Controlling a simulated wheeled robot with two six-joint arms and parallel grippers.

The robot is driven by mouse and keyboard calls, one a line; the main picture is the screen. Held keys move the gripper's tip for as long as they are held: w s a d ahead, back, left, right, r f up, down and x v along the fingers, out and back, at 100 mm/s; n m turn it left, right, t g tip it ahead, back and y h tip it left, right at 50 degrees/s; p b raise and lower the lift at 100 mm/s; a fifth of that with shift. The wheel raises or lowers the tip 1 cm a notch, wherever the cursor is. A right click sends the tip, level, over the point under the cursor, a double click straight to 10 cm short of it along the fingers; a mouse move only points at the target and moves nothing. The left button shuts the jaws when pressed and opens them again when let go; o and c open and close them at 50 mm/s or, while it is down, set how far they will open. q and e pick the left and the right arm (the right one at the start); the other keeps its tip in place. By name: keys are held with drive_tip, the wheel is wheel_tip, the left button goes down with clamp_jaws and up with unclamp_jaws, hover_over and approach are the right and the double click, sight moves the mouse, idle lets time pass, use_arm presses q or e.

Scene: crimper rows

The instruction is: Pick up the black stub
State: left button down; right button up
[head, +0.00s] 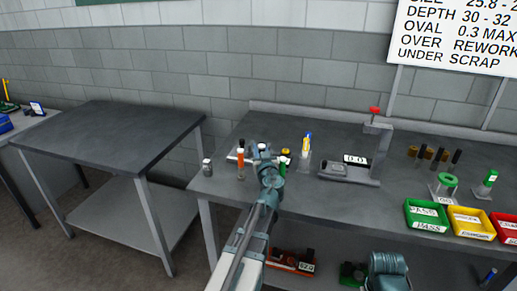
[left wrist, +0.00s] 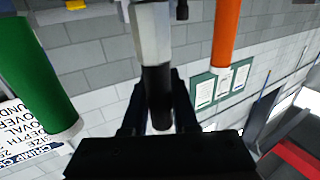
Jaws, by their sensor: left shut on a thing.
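My left gripper (head: 264,153) is over the left part of the workbench, among small upright parts. In the left wrist view its dark fingers (left wrist: 160,103) are shut on the black stub (left wrist: 158,98), the dark round end of a piece with a silver hexagonal body (left wrist: 153,32). In the head view the gripper hides most of this piece, and I cannot tell whether it is clear of its holder. A teal part of my right arm shows at the bottom of the head view; its fingers cannot be made out.
An orange-topped part (head: 240,165) and a yellow-and-blue part (head: 306,143) stand close to the left gripper. A gauge with a display (head: 355,160) is to the right. Green (head: 426,214), yellow (head: 466,221) and red bins line the right front. A dark table (head: 110,135) stands empty at left.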

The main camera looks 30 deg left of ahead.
use_arm(q)
drive_tip(key=s+d+r+p, duration=0.1)
drive_tip(key=s+d, duration=0.7)
drive_tip(key=d, duration=0.4)
drive_tip(key=shift+d, duration=0.15)
drive_tip(key=shift+r, duration=0.15)
